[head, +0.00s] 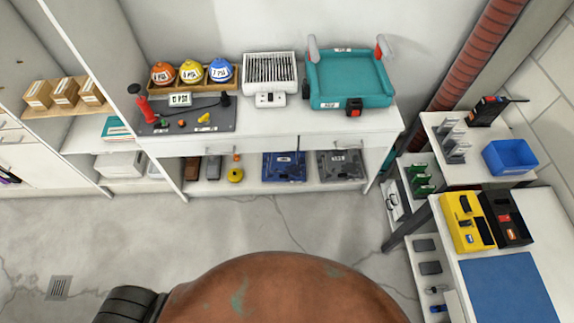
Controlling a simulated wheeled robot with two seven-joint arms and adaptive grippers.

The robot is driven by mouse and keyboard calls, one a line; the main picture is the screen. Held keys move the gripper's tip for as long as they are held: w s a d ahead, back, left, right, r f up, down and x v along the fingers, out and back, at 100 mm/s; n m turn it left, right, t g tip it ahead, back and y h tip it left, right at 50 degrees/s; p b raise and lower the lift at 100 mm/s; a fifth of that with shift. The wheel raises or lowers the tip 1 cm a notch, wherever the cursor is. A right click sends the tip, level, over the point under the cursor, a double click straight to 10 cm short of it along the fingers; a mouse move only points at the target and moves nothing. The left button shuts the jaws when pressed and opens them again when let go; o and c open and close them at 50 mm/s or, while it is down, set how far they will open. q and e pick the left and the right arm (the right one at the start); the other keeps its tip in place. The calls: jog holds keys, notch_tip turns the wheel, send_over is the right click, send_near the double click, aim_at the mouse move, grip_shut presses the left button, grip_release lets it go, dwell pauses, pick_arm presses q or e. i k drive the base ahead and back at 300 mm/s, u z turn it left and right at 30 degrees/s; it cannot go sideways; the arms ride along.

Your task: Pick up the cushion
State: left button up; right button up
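A teal, seat-like padded object (348,80) rests on the right end of the white counter.
On the white counter (290,121), a white heater-like unit (270,77) stands just left of the teal object. A dark red pipe (478,52) and a side table with a blue bin (510,157) stand right. Grey floor lies before the counter.

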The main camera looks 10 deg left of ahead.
aim_at(289, 166)
jog(key=u, duration=0.3)
jog(key=i, duration=1.55)
jog(key=u, duration=0.2)
